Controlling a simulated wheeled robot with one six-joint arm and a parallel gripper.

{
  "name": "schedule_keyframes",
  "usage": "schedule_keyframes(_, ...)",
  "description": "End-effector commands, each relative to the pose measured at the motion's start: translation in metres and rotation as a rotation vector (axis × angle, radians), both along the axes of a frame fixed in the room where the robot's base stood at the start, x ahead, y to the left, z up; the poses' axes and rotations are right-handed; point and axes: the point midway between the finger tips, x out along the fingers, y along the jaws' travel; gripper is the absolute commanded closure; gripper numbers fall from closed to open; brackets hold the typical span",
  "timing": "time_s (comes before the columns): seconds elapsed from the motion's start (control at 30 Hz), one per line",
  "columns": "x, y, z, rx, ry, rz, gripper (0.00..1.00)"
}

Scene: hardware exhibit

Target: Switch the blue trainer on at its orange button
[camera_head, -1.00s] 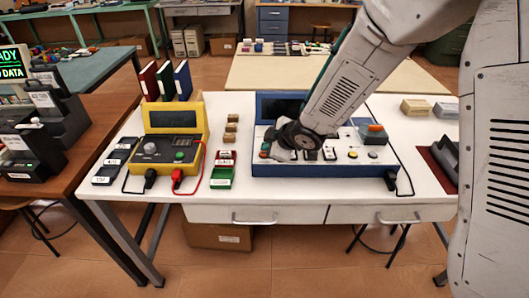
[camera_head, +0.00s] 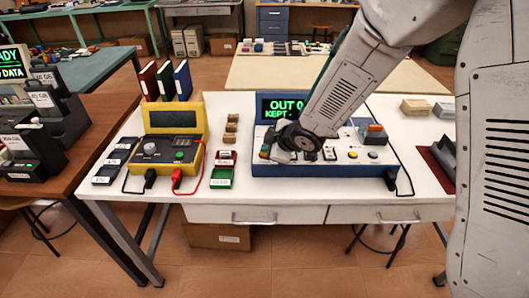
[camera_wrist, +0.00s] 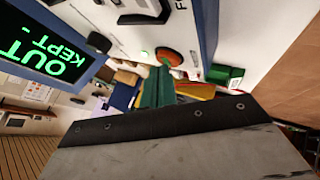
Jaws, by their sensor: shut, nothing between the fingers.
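The blue trainer (camera_head: 330,171) stands on the white table, and its screen (camera_head: 280,106) is lit with green text reading "OUT 0" and "KEPT -". The screen also shows at the left of the wrist view (camera_wrist: 42,62). In the head view my wrist hides part of the panel's left side.
A yellow meter (camera_head: 170,152) with red and black leads stands left of the trainer. Small green and red trays (camera_head: 220,177) lie between them. An orange-topped block (camera_head: 373,132) sits on the trainer's right part. The table's front strip is mostly clear.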

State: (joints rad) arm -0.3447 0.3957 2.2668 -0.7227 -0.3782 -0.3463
Motion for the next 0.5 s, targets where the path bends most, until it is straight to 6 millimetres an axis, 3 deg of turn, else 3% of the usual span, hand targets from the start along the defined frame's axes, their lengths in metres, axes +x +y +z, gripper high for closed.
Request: schedule_keyframes(0.5,0.000,0.000,0.014,0.001,-0.002,0.001,1.00)
